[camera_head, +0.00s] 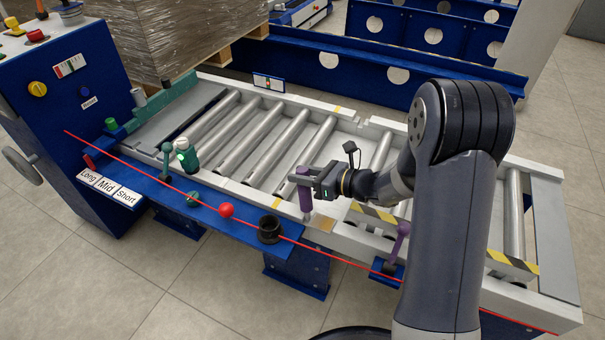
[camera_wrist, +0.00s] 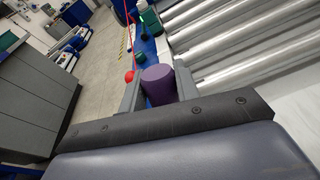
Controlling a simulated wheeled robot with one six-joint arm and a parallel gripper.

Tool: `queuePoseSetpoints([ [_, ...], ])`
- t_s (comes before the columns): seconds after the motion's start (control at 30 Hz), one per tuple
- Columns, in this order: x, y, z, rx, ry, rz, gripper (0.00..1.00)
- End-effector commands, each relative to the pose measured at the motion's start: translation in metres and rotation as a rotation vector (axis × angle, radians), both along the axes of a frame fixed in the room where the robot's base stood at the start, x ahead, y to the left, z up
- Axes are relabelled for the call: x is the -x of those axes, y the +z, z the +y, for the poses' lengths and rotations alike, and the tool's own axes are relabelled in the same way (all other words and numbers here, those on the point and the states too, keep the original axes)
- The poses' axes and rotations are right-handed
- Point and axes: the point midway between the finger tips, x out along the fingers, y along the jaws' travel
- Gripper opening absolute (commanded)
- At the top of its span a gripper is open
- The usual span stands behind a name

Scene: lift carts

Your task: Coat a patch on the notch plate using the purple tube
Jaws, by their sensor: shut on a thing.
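My gripper (camera_head: 305,181) is shut on the purple tube (camera_head: 304,200) above the near white rail of the roller conveyor. The tube hangs roughly upright, with its lower tip close to the rail; I cannot tell whether it touches. In the wrist view the tube (camera_wrist: 157,85) stands between the two grey fingers (camera_wrist: 158,90). A small tan patch (camera_head: 327,225) shows on the near rail just right of the tip. No part is clearly marked as the notch plate; I cannot tell which piece it is.
A blue shelf along the near side carries a black cup (camera_head: 269,230), a red ball (camera_head: 226,210) and green items (camera_head: 187,155). A purple-topped handle (camera_head: 400,238) stands right of my gripper. Metal rollers (camera_head: 275,150) lie behind. A wrapped pallet load (camera_head: 165,40) stands at the back.

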Motion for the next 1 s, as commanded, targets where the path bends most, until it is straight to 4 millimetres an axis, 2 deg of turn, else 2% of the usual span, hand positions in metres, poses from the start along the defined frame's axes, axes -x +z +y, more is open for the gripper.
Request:
queuePoseSetpoints([
  [1.0, 0.016, 0.001, -0.045, 0.004, -0.003, 0.003, 0.00],
])
